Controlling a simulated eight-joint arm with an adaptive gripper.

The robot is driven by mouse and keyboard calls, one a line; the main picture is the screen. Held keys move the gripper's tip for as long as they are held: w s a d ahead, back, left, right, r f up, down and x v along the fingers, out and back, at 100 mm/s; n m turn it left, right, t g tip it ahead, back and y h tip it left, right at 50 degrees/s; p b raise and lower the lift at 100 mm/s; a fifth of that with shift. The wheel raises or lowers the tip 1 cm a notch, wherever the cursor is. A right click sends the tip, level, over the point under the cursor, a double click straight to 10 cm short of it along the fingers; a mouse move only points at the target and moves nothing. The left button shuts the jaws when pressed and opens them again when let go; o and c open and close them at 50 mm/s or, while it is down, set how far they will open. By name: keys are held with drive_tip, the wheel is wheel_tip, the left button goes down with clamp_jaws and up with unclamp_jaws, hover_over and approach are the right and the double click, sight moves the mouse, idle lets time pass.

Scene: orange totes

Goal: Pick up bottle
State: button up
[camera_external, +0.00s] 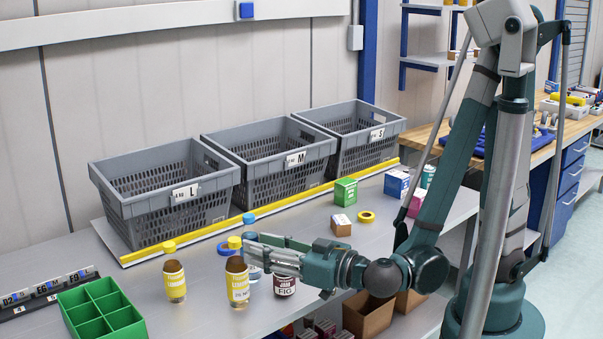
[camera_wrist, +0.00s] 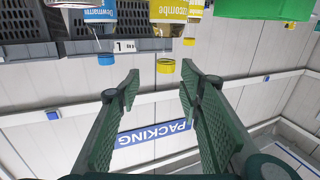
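Several bottles with clear upper parts stand on the bench in the external view. One with a yellow label (camera_external: 174,281) stands at left. Another yellow-labelled bottle (camera_external: 238,286) stands just left of my gripper (camera_external: 250,246), and a clear bottle (camera_external: 254,272) is partly hidden by my fingers. A dark jar labelled FIG (camera_external: 285,286) stands below them in the picture. In the inverted wrist view, my gripper (camera_wrist: 158,75) is open with nothing between its fingers. A yellow-labelled bottle (camera_wrist: 172,11) and a blue-labelled bottle (camera_wrist: 101,13) hang from the top edge, beyond the fingertips. Which bottle is meant is unclear.
Grey crates L (camera_external: 150,212), M (camera_external: 262,177) and S (camera_external: 346,150) stand behind a yellow-edged rail. A green divided tray (camera_external: 82,330) is at front left.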

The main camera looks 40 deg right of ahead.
sight(240, 243)
drive_tip(key=shift+s+a, duration=0.3)
drive_tip(key=shift+w, duration=0.15)
drive_tip(key=shift+x, duration=1.15)
drive_tip(key=shift+b+x, duration=1.05)
drive_tip(key=shift+x, duration=1.55)
drive_tip(key=shift+a, duration=0.15)
drive_tip(key=shift+c, duration=0.5)
clamp_jaws()
